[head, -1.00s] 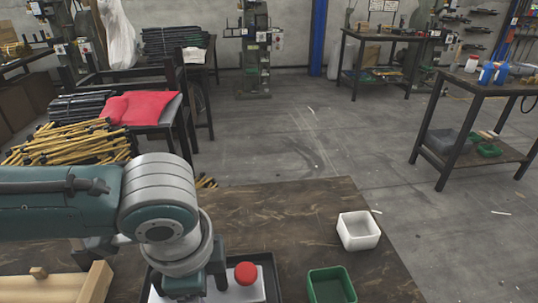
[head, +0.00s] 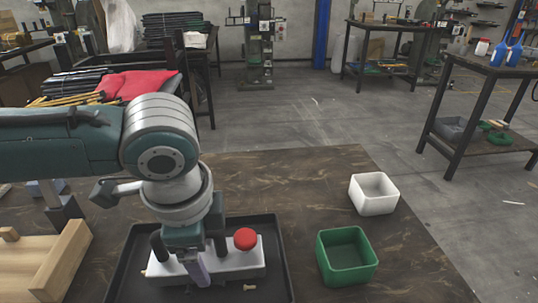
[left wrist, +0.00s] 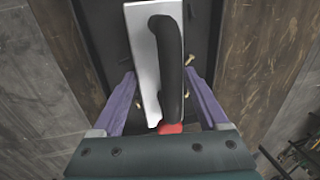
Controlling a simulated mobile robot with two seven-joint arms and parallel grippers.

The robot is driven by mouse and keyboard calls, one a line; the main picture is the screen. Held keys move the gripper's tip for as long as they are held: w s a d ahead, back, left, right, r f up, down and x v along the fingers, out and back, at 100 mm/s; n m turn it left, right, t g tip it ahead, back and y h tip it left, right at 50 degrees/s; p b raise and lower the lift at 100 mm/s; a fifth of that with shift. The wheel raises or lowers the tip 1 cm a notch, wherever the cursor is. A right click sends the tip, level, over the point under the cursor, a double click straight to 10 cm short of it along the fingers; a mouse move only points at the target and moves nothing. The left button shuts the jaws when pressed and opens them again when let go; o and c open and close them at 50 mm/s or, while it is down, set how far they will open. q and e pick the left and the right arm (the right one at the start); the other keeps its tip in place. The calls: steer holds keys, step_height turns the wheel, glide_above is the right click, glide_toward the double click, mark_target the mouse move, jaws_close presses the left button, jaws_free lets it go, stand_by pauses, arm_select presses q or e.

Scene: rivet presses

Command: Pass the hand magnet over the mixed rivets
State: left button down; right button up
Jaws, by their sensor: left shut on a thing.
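The hand magnet (head: 235,263) is a pale block with a black handle and a red knob (head: 245,238). It is in the black tray (head: 281,262) at the front of the bench. My left gripper (head: 193,265) reaches down over it. In the left wrist view the purple fingers (left wrist: 160,80) lie either side of the magnet's black handle (left wrist: 171,65), shut on the magnet. A few brass rivets (head: 249,287) lie in the tray; more show in the left wrist view (left wrist: 189,60). Whether the magnet touches the tray floor is unclear. My right gripper is not visible.
A green bin (head: 347,257) and a white bin (head: 374,193) stand right of the tray, both apparently empty. A wooden box (head: 40,265) is at the left. Bare bench top lies behind the tray. Other tables and presses stand farther off.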

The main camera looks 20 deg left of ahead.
arm_select(q)
steer(key=w+b, duration=0.1)
steer(key=w+a+b, duration=0.1)
steer(key=w+b, duration=0.1)
steer(key=shift+a+f, duration=0.3)
steer(key=shift+a, duration=0.1)
step_height(320, 180, up, 9)
steer(key=p, duration=1)
steer(key=shift+r, duration=0.2)
